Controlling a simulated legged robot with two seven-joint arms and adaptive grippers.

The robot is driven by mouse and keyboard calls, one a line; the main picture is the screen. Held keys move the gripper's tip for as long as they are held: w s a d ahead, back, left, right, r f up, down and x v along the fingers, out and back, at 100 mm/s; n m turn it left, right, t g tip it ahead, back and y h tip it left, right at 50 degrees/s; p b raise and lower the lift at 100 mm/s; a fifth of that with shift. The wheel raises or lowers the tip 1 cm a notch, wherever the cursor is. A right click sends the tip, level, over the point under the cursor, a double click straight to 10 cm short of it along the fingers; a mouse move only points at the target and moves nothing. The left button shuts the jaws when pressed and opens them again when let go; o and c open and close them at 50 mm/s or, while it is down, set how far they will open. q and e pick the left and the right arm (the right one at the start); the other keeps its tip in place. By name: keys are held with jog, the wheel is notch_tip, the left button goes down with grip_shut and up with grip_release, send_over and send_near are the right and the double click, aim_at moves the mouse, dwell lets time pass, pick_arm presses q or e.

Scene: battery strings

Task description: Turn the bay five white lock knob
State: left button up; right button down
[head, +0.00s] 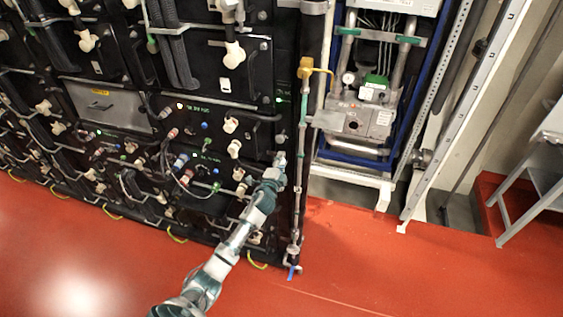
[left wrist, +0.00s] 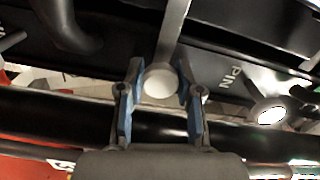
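My left gripper (head: 280,160) is at the right edge of the black battery rack, at the end of my arm, which rises from the bottom. In the left wrist view my left gripper (left wrist: 160,72) has its two blue-padded fingers apart, one on each side of a round white knob (left wrist: 160,86). A small gap seems to show beside the knob, so I see no clear grip. A grey bar runs up from behind the knob. In the head view the gripper hides this knob. I cannot read which bay it belongs to. My right gripper is not in view.
Several cream knobs and connectors, such as one connector (head: 234,55), stick out of the rack front (head: 215,80). A vertical pipe (head: 303,150) with a yellow handle (head: 314,71) stands just right of the gripper. The red floor (head: 370,260) in front is clear.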

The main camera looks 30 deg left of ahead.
pick_arm(q)
jog(key=o, duration=0.4)
jog(key=shift+a, duration=0.1)
jog(key=shift+w+f, duration=0.1)
jog(key=shift+f, duration=0.05)
jog(key=shift+a, duration=0.1)
jog(key=v, duration=1.2)
jog(key=shift+f, duration=0.1)
jog(key=shift+a, duration=0.1)
